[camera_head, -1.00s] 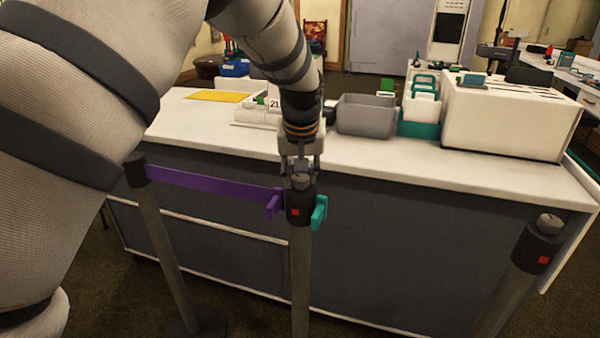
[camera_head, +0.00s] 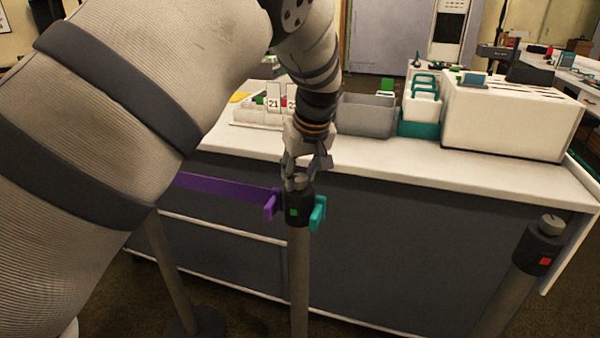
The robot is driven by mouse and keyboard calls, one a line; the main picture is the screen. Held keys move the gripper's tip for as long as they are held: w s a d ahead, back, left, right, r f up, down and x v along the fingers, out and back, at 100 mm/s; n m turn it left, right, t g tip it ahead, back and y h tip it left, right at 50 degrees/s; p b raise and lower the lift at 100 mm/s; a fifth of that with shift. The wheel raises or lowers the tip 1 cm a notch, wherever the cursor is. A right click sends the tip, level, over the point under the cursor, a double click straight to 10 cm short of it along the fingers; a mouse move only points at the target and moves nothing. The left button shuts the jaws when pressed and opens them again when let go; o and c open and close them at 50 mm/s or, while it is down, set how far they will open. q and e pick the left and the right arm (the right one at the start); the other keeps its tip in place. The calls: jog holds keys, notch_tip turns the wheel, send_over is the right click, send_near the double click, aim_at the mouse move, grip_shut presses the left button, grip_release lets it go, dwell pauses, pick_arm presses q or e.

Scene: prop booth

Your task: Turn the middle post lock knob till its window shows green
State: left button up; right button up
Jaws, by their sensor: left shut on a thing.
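The middle post (camera_head: 299,280) stands upright in front of the counter. Its black head (camera_head: 299,208) has a small window (camera_head: 293,212) that shows green. The grey lock knob (camera_head: 299,182) is on top of the head. My left gripper (camera_head: 299,178) comes down from above and is shut on the knob, its fingers at the knob's sides. A purple clip (camera_head: 271,204) is on the head's left side and a teal clip (camera_head: 318,213) on its right. My right gripper is not in view.
The right post (camera_head: 540,242) has a red window. A purple belt (camera_head: 226,187) runs left from the middle post. The counter (camera_head: 400,158) behind carries a grey bin (camera_head: 366,116), a white box (camera_head: 512,115) and number cards (camera_head: 273,97). My left arm covers the left side.

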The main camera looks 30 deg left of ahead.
pick_arm(q)
jog(key=shift+f, duration=0.15)
jog(key=o, duration=1.1)
jog(key=v, duration=1.2)
jog(key=shift+w, duration=0.1)
